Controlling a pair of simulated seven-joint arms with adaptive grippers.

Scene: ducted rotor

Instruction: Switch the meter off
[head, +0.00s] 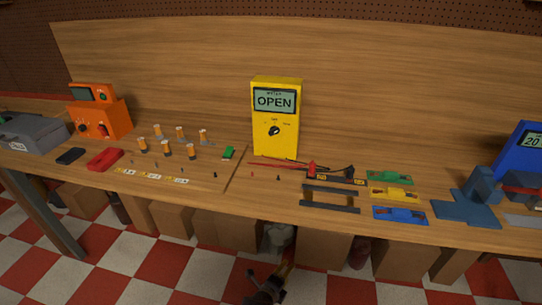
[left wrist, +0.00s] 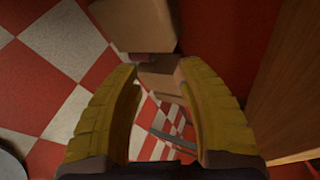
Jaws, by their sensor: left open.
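The yellow meter (head: 277,145) stands upright on the bench in the middle of the head view. Its screen (head: 274,100) reads OPEN. Its black dial (head: 274,130) sits below the screen; the small marks around it are too small to read surely. My left gripper (head: 288,262) is at the bottom of the head view, below and in front of the bench edge, well away from the meter. In the left wrist view its yellow fingers (left wrist: 158,72) are apart with nothing held between them. My right gripper is not in view.
Red and black leads (head: 311,169) lie in front of the meter. An orange device (head: 100,120) stands left, with capped cylinders (head: 165,148) between. Coloured holders (head: 393,193) and a blue stand (head: 468,205) are right. Boxes (head: 325,250) fill the space under the bench.

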